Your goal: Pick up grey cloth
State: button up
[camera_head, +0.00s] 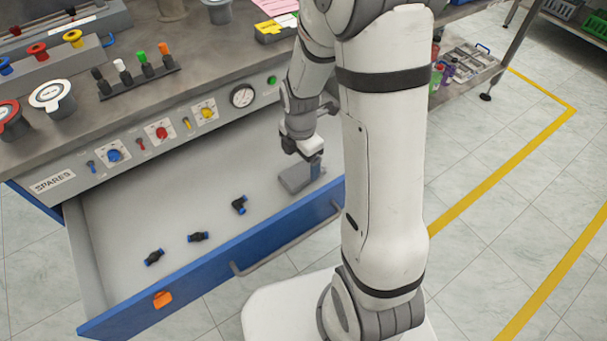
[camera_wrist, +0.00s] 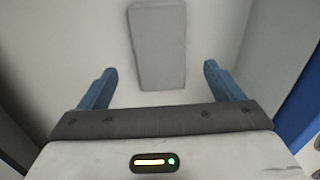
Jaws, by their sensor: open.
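The grey cloth (camera_head: 295,179) lies flat on the floor of the open drawer, near its right end. In the wrist view the cloth (camera_wrist: 158,45) is a grey folded rectangle just ahead of my gripper (camera_wrist: 156,85), between the lines of its two blue fingers. My fingers are spread apart with nothing between them. In the head view my gripper (camera_head: 314,162) is inside the drawer, above the cloth; its fingers are partly hidden, and I cannot tell the exact height.
The drawer (camera_head: 225,252) has a blue front and a bar handle. Its right and front walls are close to my gripper. Several black and blue fittings (camera_head: 198,237) lie to the left in the drawer. The bench panel (camera_head: 160,130) with gauge and knobs stands above.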

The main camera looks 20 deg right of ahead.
aim_at(301, 173)
notch_tip(301, 173, down, 5)
jog(key=shift+s+a+r+b, duration=0.1)
jog(key=shift+b, duration=0.65)
jog(key=shift+c, duration=0.2)
jog(key=c, duration=1)
jog(key=shift+r, duration=0.1)
notch_tip(301, 173, up, 10)
jog(key=p, duration=0.3)
